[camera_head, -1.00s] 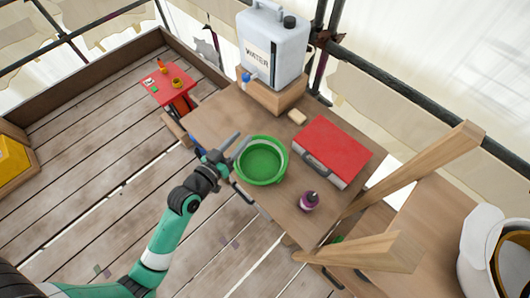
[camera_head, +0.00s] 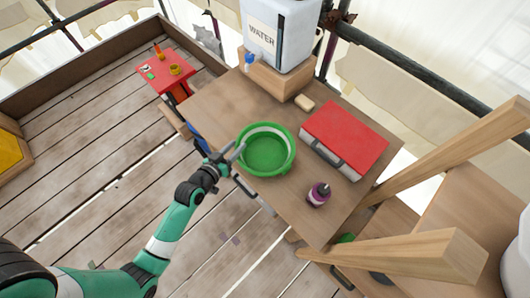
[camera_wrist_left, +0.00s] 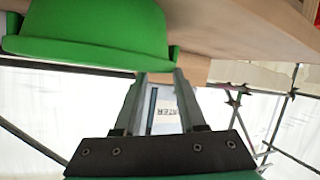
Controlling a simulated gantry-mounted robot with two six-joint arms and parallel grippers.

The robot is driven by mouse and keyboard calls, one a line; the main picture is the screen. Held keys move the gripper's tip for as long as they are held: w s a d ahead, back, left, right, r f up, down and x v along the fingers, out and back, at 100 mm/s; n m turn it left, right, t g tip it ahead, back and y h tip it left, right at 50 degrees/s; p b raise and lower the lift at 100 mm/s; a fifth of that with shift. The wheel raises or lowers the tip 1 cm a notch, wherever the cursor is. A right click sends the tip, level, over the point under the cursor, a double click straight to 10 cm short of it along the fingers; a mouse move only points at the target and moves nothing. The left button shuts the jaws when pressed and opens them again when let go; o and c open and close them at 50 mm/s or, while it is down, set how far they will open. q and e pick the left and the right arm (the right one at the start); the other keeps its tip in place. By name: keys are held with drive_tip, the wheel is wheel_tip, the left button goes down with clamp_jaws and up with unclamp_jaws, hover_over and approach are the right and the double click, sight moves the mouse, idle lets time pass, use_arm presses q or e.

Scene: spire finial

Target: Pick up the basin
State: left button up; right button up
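The green basin (camera_head: 267,154) stands on the wooden table, left of the red case. My left gripper (camera_head: 238,156) is at the basin's left rim, with its fingers pointing toward it. In the left wrist view, which is upside down, the green basin (camera_wrist_left: 95,30) lies just beyond the fingertips. The two fingers of my left gripper (camera_wrist_left: 160,85) are apart, with the water container visible through the gap. Nothing is clearly held between them. Whether a finger touches the rim cannot be told. My right gripper is not in view.
On the table (camera_head: 215,105) are a red case (camera_head: 345,135), a purple bottle (camera_head: 318,194), a tan block (camera_head: 304,102) and a water container (camera_head: 275,35) on a wooden block. A small red table (camera_head: 165,75) stands at left. Wooden beams (camera_head: 450,160) rise at right.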

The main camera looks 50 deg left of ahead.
sight(241, 139)
use_arm(q)
drive_tip(key=shift+w+a+f, duration=0.2)
drive_tip(key=shift+w, duration=0.1)
drive_tip(key=b+x, duration=0.1)
drive_tip(key=x, duration=0.3)
drive_tip(key=shift+w+a+r+b, duration=0.15)
drive_tip(key=shift+w+a+b, duration=0.1)
drive_tip(key=shift+a+b, duration=0.1)
drive_tip(key=shift+d, duration=0.1)
clamp_jaws()
idle(0.8)
